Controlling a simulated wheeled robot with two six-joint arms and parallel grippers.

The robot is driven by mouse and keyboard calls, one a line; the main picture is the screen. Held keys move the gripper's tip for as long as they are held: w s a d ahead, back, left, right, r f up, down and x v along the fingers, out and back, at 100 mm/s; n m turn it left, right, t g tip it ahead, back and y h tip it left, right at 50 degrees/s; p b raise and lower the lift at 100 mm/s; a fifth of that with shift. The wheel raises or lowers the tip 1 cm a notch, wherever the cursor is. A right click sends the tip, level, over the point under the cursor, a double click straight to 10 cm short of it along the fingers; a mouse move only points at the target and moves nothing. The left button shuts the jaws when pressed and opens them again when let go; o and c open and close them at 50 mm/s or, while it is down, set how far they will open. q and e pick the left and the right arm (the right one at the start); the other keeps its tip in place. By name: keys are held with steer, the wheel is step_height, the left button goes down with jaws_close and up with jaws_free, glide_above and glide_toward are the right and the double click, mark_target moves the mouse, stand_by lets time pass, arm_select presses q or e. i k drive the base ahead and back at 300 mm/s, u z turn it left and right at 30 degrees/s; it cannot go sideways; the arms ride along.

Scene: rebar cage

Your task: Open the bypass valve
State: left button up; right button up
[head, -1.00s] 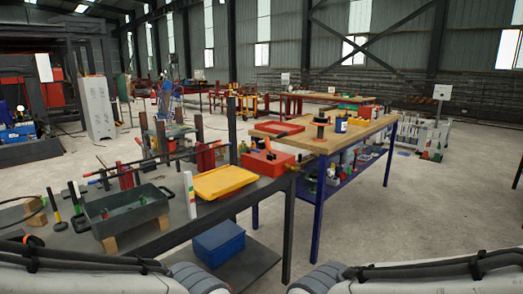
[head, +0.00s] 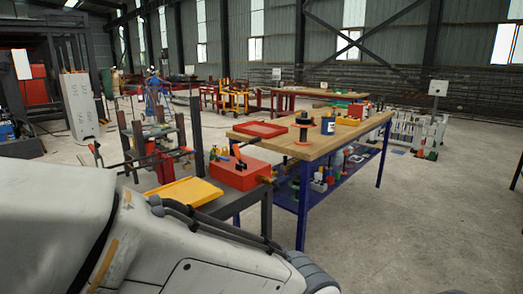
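A red box (head: 239,174) sits at the right end of the dark workbench. A black lever (head: 237,153) stands up from its top. A brass-coloured fitting (head: 266,180) sticks out of its right side. This may be the bypass valve unit, but no label can be read. Neither gripper is in the head view. My white arm links fill the lower left and lower middle, and hide much of the dark bench.
A yellow tray (head: 184,192) lies left of the red box. A wooden-topped table (head: 313,146) with blue legs stands behind and to the right, carrying a red tray (head: 261,129), a dark spool (head: 304,125) and a blue can (head: 328,124). The floor at right (head: 430,215) is clear.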

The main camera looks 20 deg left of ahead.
mark_target(224, 159)
steer(key=i, duration=0.7)
steer(key=u, duration=0.9)
steer(key=i, duration=0.65)
steer(key=u, duration=0.8)
